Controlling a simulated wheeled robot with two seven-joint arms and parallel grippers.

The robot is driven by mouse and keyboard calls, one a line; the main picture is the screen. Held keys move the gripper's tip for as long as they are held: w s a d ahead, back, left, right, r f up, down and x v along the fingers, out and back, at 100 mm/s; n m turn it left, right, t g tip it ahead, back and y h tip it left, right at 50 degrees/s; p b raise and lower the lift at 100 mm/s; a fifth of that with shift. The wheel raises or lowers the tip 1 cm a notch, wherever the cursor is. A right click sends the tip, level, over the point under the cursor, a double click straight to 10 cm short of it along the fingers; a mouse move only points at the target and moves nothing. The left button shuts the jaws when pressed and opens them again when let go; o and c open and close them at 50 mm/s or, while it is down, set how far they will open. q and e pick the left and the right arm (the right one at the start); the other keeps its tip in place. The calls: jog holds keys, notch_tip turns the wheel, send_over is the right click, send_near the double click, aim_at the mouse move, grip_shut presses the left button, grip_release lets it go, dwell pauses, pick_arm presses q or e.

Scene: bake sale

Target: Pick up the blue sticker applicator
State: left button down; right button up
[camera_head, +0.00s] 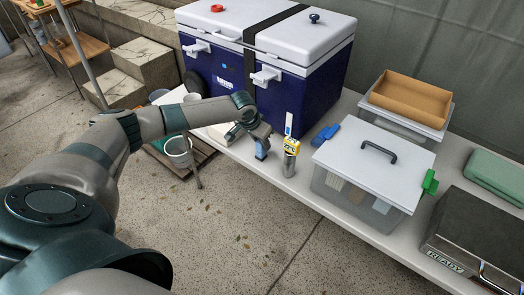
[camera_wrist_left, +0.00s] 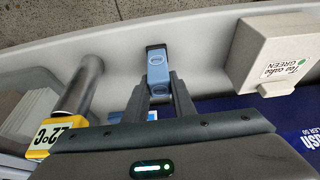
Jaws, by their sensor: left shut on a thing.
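The blue sticker applicator (camera_head: 261,152) stands near the front edge of the white table, below the cooler. My left gripper (camera_head: 258,136) reaches it from above and is shut on it. In the left wrist view, the applicator (camera_wrist_left: 158,68) shows as a light-blue body with a dark end, between the two fingers of my left gripper (camera_wrist_left: 160,88). Its lower part is partly hidden by the fingers. I cannot tell whether it still touches the table. My right gripper is in neither view.
A metal cylinder with a yellow tag (camera_head: 289,160) stands close right of the applicator; a beige box (camera_wrist_left: 283,50) is on its other side. A blue cooler (camera_head: 300,100) blocks the back. A lidded clear bin (camera_head: 372,160) and another blue item (camera_head: 325,134) are further right.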

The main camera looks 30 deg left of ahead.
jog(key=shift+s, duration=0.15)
